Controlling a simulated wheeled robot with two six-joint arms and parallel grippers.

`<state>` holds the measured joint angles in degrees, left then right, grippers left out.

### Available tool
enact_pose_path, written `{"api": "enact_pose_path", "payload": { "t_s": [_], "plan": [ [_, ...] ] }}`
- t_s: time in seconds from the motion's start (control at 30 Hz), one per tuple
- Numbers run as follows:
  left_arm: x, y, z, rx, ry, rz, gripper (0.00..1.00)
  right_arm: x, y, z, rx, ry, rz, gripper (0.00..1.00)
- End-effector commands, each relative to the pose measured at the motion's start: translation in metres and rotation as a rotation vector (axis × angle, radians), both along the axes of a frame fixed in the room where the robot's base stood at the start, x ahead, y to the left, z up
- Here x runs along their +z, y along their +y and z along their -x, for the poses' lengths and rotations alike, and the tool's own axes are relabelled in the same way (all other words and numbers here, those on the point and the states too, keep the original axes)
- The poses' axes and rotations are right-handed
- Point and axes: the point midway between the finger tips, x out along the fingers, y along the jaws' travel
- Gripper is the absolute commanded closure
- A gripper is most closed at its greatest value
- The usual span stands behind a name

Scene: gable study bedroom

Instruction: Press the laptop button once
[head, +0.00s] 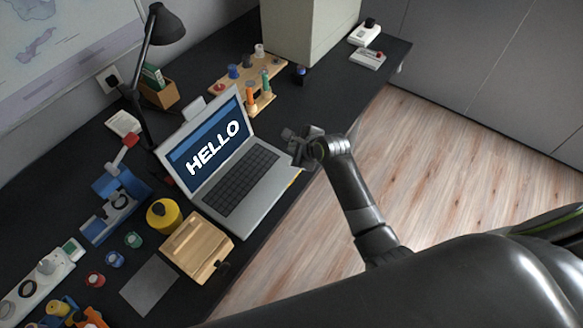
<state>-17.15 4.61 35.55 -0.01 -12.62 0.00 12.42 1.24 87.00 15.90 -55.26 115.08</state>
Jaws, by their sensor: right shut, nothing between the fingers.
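The laptop (262,192) stands open on the dark desk, its blue screen (207,146) lit with the word HELLO in white. Its dark keyboard (236,180) shows in full. My right gripper (291,139) is shut and empty, at the laptop's right end by the upper right corner of its base. I cannot tell whether it touches the laptop. The laptop's button is not made out; the gripper may cover it. My left gripper is not in view.
A wooden box (196,246), a yellow round container (163,215) and a blue device (118,205) stand left of the laptop. Behind it are a black lamp (166,25) and a wooden rack (230,82). A large pale box (310,30) stands farther back. The floor at right is clear.

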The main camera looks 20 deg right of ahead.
Motion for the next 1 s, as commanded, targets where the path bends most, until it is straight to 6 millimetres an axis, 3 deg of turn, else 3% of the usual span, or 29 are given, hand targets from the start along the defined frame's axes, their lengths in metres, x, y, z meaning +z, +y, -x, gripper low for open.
{"api": "enact_pose_path", "payload": {
  "t_s": [0.03,0.2,0.5,1.0],
  "plan": [
    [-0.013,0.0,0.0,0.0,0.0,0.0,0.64,-0.011,0.0,0.0,-0.001,-0.001,0.0,1.0],
    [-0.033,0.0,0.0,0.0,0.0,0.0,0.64,-0.026,0.0,0.0,-0.001,-0.001,0.0,1.0],
    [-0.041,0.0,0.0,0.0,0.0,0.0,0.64,-0.047,0.0,0.0,0.001,0.0,0.001,1.0],
    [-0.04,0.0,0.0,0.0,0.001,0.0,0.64,-0.047,0.0,0.0,0.001,0.0,0.001,1.0]
  ]
}}
